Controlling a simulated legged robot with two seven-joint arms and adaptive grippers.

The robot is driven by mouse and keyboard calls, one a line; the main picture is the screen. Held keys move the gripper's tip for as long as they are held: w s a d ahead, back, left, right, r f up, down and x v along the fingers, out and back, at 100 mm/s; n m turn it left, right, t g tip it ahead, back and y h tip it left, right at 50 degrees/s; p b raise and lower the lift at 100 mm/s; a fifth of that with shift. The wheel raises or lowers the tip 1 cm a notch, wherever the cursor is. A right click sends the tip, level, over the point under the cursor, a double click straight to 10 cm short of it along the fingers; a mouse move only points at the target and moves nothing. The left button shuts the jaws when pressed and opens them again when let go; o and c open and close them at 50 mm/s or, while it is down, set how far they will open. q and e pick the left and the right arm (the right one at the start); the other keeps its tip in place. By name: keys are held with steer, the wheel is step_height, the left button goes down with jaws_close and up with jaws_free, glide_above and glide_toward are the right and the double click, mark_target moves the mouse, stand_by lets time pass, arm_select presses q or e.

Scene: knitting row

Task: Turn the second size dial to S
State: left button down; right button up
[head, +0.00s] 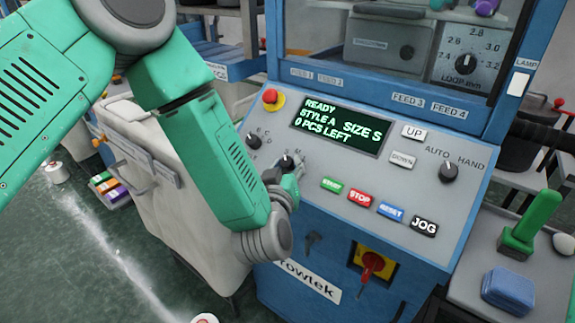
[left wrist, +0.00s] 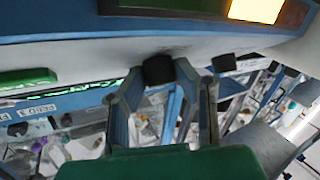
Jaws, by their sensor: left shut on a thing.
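The size dial (head: 287,161), the second black knob from the left on the grey panel, has the letters S and M above it. My left gripper (head: 286,180) is at this dial and partly covers it. In the left wrist view the two fingers of my left gripper (left wrist: 158,84) close around a black knob (left wrist: 158,68). The display (head: 342,126) reads READY, STYLE A, SIZE S, 0 PCS LEFT. The dial's exact pointer direction is hard to tell. My right gripper is in neither view.
The style dial (head: 254,142) is close by at the upper left, below the red emergency button (head: 270,97). START (head: 332,185), STOP (head: 361,198), RESET and JOG buttons lie to the right. A red switch (head: 371,264) is on the front below.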

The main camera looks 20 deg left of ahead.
arm_select(q)
steer(key=shift+s+f, duration=0.15)
steer(key=shift+f, duration=0.05)
steer(key=c, duration=1.3)
jaws_free()
steer(key=shift+o, duration=0.2)
steer(key=shift+r, duration=0.1)
steer(key=s+d, duration=0.1)
steer(key=s, duration=1)
steer(key=shift+s+d+r, duration=0.25)
steer(key=shift+s+r, duration=0.15)
steer(key=shift+r, duration=0.05)
